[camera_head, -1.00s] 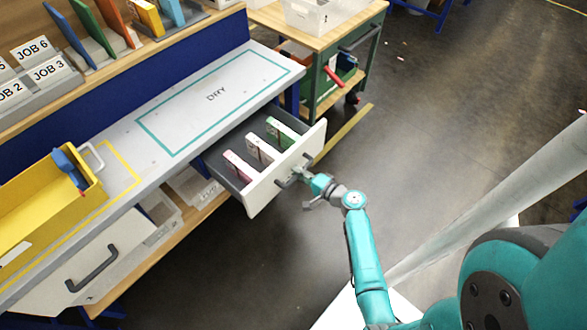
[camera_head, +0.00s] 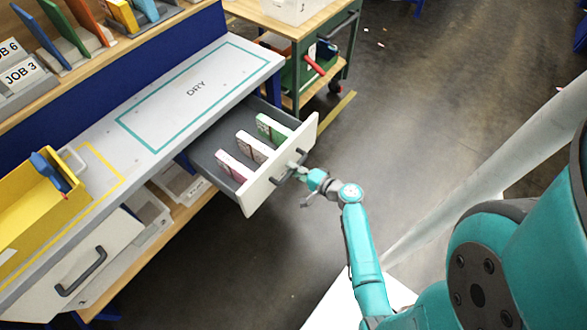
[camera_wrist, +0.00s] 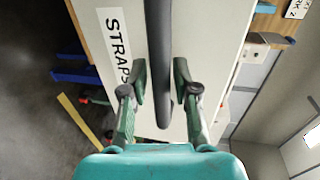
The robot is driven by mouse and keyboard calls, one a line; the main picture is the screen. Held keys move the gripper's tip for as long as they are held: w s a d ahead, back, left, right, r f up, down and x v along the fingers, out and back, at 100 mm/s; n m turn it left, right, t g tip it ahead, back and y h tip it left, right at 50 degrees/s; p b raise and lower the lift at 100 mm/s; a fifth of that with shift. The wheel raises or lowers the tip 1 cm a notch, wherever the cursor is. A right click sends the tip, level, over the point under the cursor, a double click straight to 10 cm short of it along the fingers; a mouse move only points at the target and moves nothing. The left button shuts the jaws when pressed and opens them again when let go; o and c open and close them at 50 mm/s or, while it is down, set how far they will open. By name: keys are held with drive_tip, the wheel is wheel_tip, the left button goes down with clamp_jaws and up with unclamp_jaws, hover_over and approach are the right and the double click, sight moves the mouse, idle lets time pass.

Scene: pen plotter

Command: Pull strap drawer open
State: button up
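The strap drawer (camera_head: 253,198) is pulled out from under the bench, with a white front and a dark inside. Pink, pale and green packs stand in it. In the wrist view, its front carries a "STRAPS" label (camera_wrist: 115,45). Its dark bar handle (camera_wrist: 159,40) runs between the two fingers of my gripper (camera_wrist: 160,82). In the head view, my gripper (camera_head: 300,172) is at the drawer front and partly hides the handle.
The bench top (camera_head: 215,75) has a "DRY" outline. A yellow bin (camera_head: 35,205) stands on its left. Another white drawer front (camera_head: 75,265) with a dark handle is at lower left. A wooden-topped cart (camera_head: 310,35) stands behind the open drawer.

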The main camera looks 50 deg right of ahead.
idle(0.3)
drive_tip(key=shift+v, duration=3.75)
drive_tip(key=s+a+f+n+g+h, duration=0.1)
drive_tip(key=s+a+f+n+g, duration=0.15)
drive_tip(key=s+a, duration=0.45)
drive_tip(key=s+a+f+n+g+h, duration=0.1)
drive_tip(key=s+a+n+g, duration=0.2)
drive_tip(key=a, duration=0.8)
drive_tip(key=s+a+r+n+t, duration=0.1)
drive_tip(key=s+r+n, duration=0.3)
drive_tip(key=r, duration=0.4)
drive_tip(key=s+a+r+n+t+y, duration=0.1)
drive_tip(key=s+a+r+n+t, duration=0.1)
drive_tip(key=r, duration=0.6)
drive_tip(key=s+a+r+n+t, duration=0.2)
drive_tip(key=s+a+r+n, duration=0.1)
drive_tip(key=s+r+n, duration=0.3)
drive_tip(key=shift+s+a+r, duration=0.1)
drive_tip(key=shift+s+r, duration=0.3)
drive_tip(key=shift+r, duration=0.25)
drive_tip(key=shift+s+a+r, duration=0.1)
drive_tip(key=shift+s+r, duration=0.35)
drive_tip(key=shift+r, duration=0.2)
